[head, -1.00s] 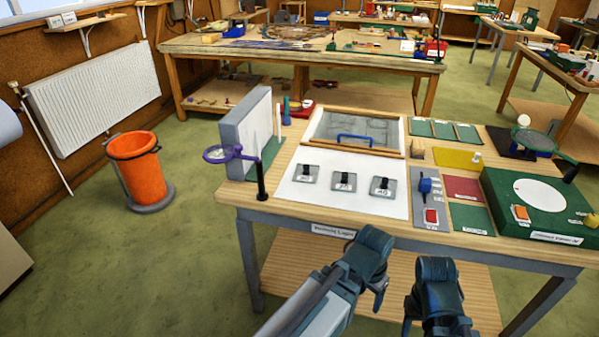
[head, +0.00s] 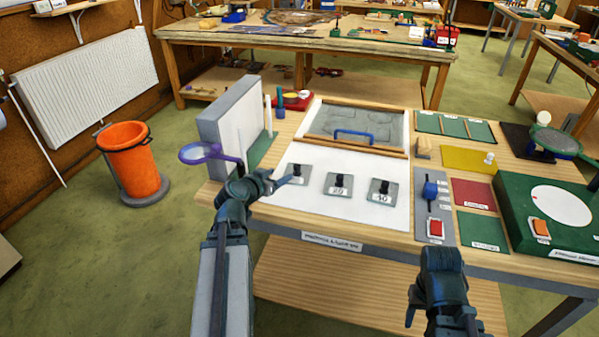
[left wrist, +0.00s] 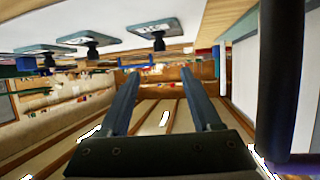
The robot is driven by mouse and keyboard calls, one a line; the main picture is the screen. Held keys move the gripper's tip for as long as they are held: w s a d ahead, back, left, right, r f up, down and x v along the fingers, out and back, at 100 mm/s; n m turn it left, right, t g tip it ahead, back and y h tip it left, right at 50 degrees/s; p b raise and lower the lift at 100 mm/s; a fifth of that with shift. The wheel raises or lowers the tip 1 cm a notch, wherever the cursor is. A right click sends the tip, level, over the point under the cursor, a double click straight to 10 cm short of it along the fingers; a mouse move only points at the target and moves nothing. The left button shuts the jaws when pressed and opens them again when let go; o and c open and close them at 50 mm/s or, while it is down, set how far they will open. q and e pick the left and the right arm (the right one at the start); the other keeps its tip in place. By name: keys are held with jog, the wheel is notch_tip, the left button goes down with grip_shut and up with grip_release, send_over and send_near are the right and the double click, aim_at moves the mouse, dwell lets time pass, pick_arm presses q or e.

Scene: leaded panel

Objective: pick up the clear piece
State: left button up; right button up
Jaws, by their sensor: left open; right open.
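Three small glassy grey square pieces with black knobs lie in a row on the white board (head: 315,212): a left one (head: 298,174), a middle one (head: 338,186) and a right one (head: 382,192). Each has a small label. I cannot tell by look which is the clear piece. My left gripper (head: 284,181) is open and empty, just left of the left piece. In the left wrist view, its open fingers (left wrist: 163,103) have nothing between them, and the nearest piece (left wrist: 155,27) is at the top. My right gripper (head: 438,306) is open and empty in front of the table.
A purple-rimmed magnifier (head: 200,152) on a black post stands close to my left gripper. A grey upright panel (head: 228,122) is behind it. A wooden-framed tray (head: 355,125) with a blue handle lies behind the pieces. A grey plate with a red switch (head: 435,228) is at right.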

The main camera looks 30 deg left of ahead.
aim_at(297, 166)
pick_arm(q)
jog(key=b+x, duration=0.5)
jog(key=x, duration=0.9)
jog(key=shift+f, duration=0.1)
jog(key=shift+s, duration=0.15)
jog(key=shift+c, duration=0.2)
grip_shut()
jog(key=shift+d, duration=0.1)
